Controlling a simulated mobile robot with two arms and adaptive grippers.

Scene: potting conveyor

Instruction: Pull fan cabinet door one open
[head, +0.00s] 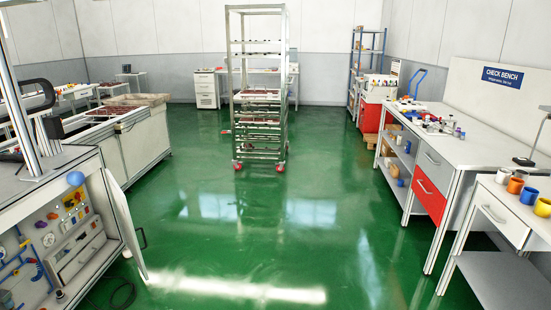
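A grey cabinet (22,205) stands at the lower left, cut off by the picture's edge. Its front is open to view and shows blue pipes, small coloured fittings and a drawer-like box inside. No label shows, so I cannot tell whether this is fan cabinet door one. Neither of my grippers is in view, and nothing is seen touching the door.
Green floor (240,220) is clear in the middle. A dark cable loop (122,295) lies near the door. A wheeled rack (260,150) stands farther back. The check bench (445,148) and a table with cups (520,213) line the right side.

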